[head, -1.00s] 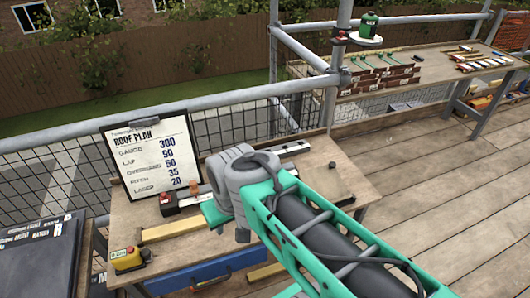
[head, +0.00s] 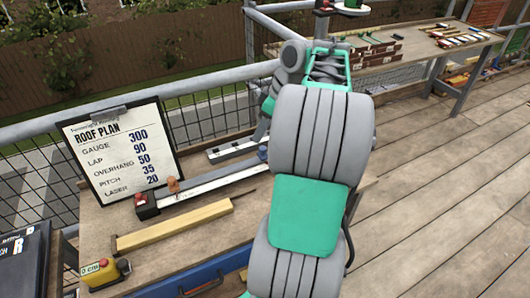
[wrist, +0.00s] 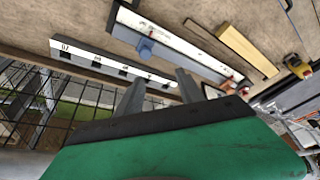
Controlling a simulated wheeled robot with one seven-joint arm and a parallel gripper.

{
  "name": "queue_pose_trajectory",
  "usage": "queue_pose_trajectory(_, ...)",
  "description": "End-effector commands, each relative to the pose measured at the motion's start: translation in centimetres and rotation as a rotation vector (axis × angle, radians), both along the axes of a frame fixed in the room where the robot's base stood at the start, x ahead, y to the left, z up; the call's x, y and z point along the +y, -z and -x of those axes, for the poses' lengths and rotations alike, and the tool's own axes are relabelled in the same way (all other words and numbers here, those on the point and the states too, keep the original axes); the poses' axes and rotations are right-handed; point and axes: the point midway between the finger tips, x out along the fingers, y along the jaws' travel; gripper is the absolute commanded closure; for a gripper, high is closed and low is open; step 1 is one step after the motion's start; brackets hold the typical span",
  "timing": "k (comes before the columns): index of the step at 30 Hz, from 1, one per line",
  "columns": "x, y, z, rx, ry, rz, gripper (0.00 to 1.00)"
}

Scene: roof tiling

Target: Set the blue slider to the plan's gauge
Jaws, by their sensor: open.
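The roof plan board (head: 122,150) stands at the bench's back left and reads gauge 300, lap 90, overhang 50, pitch 35, laser 20. The blue slider (head: 263,153) sits on a long pale rail (head: 215,182), partly hidden by my arm in the head view. In the wrist view the blue slider (wrist: 146,48) is on the rail (wrist: 190,52), beyond my fingertips. My gripper (wrist: 158,88) is open and empty, its fingers apart from the slider and over a second marked strip (wrist: 105,63). My arm hides most of the gripper in the head view. The slider's reading is too small to tell.
A wooden batten (head: 175,226) lies in front of the rail. A yellow box marked in cm (head: 104,272) is at the front left. A red and black block (head: 146,205) is at the rail's left end. A metal railing (head: 205,95) runs behind the bench.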

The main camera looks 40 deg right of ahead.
Motion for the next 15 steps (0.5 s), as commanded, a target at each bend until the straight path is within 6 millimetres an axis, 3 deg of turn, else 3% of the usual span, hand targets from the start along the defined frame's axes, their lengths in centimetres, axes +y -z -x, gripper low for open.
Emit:
queue_pose_trajectory(1,-2.0,0.7,0.9,-0.01,-0.015,0.005,0.56)
queue_pose_trajectory(4,-3.4,1.2,1.5,-0.019,-0.041,0.013,0.56)
queue_pose_trajectory(15,-2.2,6.9,-0.6,-0.02,-0.044,0.011,0.56)
